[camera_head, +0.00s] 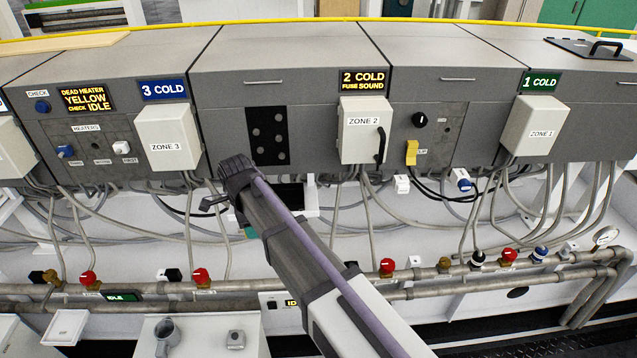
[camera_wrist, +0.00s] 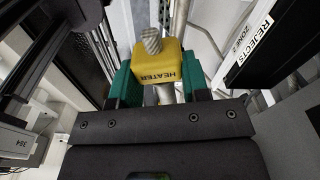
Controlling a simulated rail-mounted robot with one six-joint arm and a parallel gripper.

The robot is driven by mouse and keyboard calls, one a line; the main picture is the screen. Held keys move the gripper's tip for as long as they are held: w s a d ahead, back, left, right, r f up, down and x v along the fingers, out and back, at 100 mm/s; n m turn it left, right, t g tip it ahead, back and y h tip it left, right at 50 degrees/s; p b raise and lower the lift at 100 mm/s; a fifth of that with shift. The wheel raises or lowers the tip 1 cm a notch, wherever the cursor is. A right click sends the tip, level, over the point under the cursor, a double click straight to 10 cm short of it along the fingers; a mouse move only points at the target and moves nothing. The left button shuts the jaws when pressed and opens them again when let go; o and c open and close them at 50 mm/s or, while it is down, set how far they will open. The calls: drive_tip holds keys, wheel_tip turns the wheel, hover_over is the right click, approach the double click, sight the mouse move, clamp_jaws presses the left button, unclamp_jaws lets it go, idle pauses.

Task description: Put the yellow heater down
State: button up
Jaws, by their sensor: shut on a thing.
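The yellow heater (camera_wrist: 160,72) is a block with "HEATER" printed on it, upside down in the wrist view, and a grey braided stub on top. My gripper (camera_wrist: 160,88) is shut on it, with one green finger on each side. In the head view my arm hides the heater and most of my gripper; only a bit of green (camera_head: 251,232) shows beside the arm, below the machine's front panel. What lies directly beneath the heater is not clear.
A black part labelled "REJECTS" and "ZONE 2" (camera_wrist: 247,50) is at the right in the wrist view. Hanging cables (camera_head: 390,208) and a pipe with red-knobbed valves (camera_head: 330,279) run below the machine. The ZONE 2 box (camera_head: 362,138) and ZONE 3 box (camera_head: 168,139) project from its front.

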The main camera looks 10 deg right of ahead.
drive_tip(key=shift+w+d+m, duration=0.15)
drive_tip(key=shift+d+m, duration=0.4)
drive_tip(key=shift+m, duration=0.05)
drive_tip(key=shift+a+m, duration=0.15)
drive_tip(key=shift+m, duration=0.45)
drive_tip(key=w+f+b, duration=0.1)
drive_tip(key=w, duration=0.5)
drive_tip(key=w+f+b, duration=0.1)
drive_tip(key=w, duration=0.6)
drive_tip(key=w+d+f+b, duration=0.1)
drive_tip(key=w, duration=0.5)
drive_tip(key=shift+w, duration=0.25)
wheel_tip(320, 180, down, 4)
drive_tip(key=b, duration=0.4)
drive_tip(key=shift+w+f, duration=0.2)
drive_tip(key=shift+f, duration=0.05)
drive_tip(key=shift+r, duration=0.25)
drive_tip(key=shift+c, duration=0.5)
drive_tip(key=shift+f, duration=0.25)
drive_tip(key=o, duration=1.2)
drive_tip(key=shift+r, duration=0.1)
